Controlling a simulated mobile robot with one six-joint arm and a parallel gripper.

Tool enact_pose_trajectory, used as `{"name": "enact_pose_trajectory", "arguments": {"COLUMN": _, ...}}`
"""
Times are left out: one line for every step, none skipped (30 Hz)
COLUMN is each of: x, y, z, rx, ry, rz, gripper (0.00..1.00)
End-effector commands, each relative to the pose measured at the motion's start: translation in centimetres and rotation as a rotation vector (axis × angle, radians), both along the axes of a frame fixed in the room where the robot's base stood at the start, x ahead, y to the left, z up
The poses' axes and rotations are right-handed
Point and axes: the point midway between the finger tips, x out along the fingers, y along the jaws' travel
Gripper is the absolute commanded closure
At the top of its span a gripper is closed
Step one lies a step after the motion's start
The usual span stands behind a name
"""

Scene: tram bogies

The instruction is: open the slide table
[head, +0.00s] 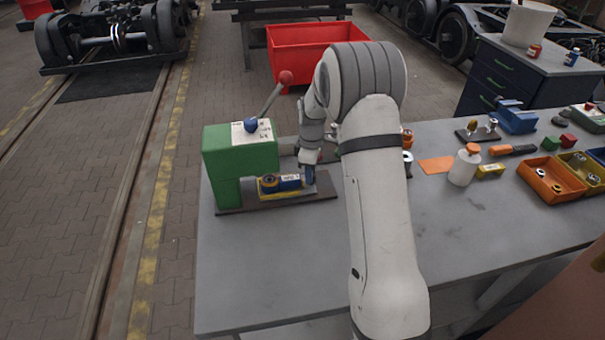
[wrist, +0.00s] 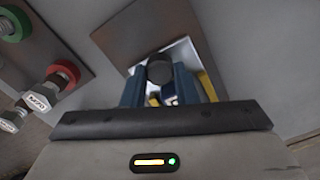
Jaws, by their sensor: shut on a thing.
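The slide table sits at the foot of a green press (head: 240,150), low on its dark base plate (head: 325,190). A yellow holder (head: 268,196) on it carries a blue part (head: 290,182) and a round orange-rimmed part (head: 269,181). My gripper (head: 309,174) is low at the right end of the slide table. In the wrist view, my gripper (wrist: 160,88) has its blue fingers shut on a dark round knob (wrist: 160,70), over a bright metal plate (wrist: 183,52). The fingers and arm partly hide the table's right end.
My arm covers the bench middle. To the right are a white bottle (head: 465,165), an orange tray (head: 550,181) and a blue vise (head: 515,118). The grey bench top (head: 270,265) is clear in front of the press.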

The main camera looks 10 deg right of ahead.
Motion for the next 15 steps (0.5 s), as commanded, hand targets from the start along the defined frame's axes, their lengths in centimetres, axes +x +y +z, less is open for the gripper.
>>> {"name": "enact_pose_trajectory", "arguments": {"x": 0.1, "y": -1.8, "z": -0.2, "rx": -0.002, "ry": -0.004, "rz": -0.007, "gripper": 1.0}}
{"name": "enact_pose_trajectory", "arguments": {"x": 0.1, "y": -2.7, "z": -0.2, "rx": -0.002, "ry": -0.005, "rz": -0.008, "gripper": 1.0}}
{"name": "enact_pose_trajectory", "arguments": {"x": 0.1, "y": -3.9, "z": -0.2, "rx": -0.001, "ry": -0.005, "rz": -0.007, "gripper": 1.0}}
{"name": "enact_pose_trajectory", "arguments": {"x": 0.1, "y": -4.8, "z": -0.2, "rx": -0.001, "ry": -0.005, "rz": -0.008, "gripper": 1.0}}
{"name": "enact_pose_trajectory", "arguments": {"x": 0.1, "y": -5.5, "z": -0.1, "rx": -0.001, "ry": -0.005, "rz": -0.007, "gripper": 1.0}}
{"name": "enact_pose_trajectory", "arguments": {"x": 0.1, "y": -6.6, "z": -0.1, "rx": -0.001, "ry": -0.005, "rz": -0.008, "gripper": 1.0}}
{"name": "enact_pose_trajectory", "arguments": {"x": 0.1, "y": -7.3, "z": -0.1, "rx": -0.001, "ry": -0.005, "rz": -0.006, "gripper": 1.0}}
{"name": "enact_pose_trajectory", "arguments": {"x": 0.1, "y": -7.9, "z": -0.1, "rx": -0.001, "ry": -0.005, "rz": -0.006, "gripper": 1.0}}
{"name": "enact_pose_trajectory", "arguments": {"x": 0.1, "y": -8.6, "z": -0.1, "rx": -0.001, "ry": -0.005, "rz": -0.005, "gripper": 1.0}}
{"name": "enact_pose_trajectory", "arguments": {"x": 0.1, "y": -9.0, "z": 0.0, "rx": -0.001, "ry": -0.005, "rz": -0.004, "gripper": 1.0}}
{"name": "enact_pose_trajectory", "arguments": {"x": 0.1, "y": -9.4, "z": 0.0, "rx": -0.001, "ry": -0.005, "rz": -0.004, "gripper": 1.0}}
{"name": "enact_pose_trajectory", "arguments": {"x": 0.1, "y": -9.8, "z": 0.0, "rx": -0.001, "ry": -0.005, "rz": -0.004, "gripper": 1.0}}
{"name": "enact_pose_trajectory", "arguments": {"x": 0.1, "y": -10.0, "z": 0.1, "rx": -0.001, "ry": -0.004, "rz": -0.003, "gripper": 1.0}}
{"name": "enact_pose_trajectory", "arguments": {"x": 0.1, "y": -10.1, "z": 0.1, "rx": -0.001, "ry": -0.004, "rz": -0.002, "gripper": 1.0}}
{"name": "enact_pose_trajectory", "arguments": {"x": 0.1, "y": -10.1, "z": 0.1, "rx": -0.001, "ry": -0.004, "rz": -0.001, "gripper": 1.0}}
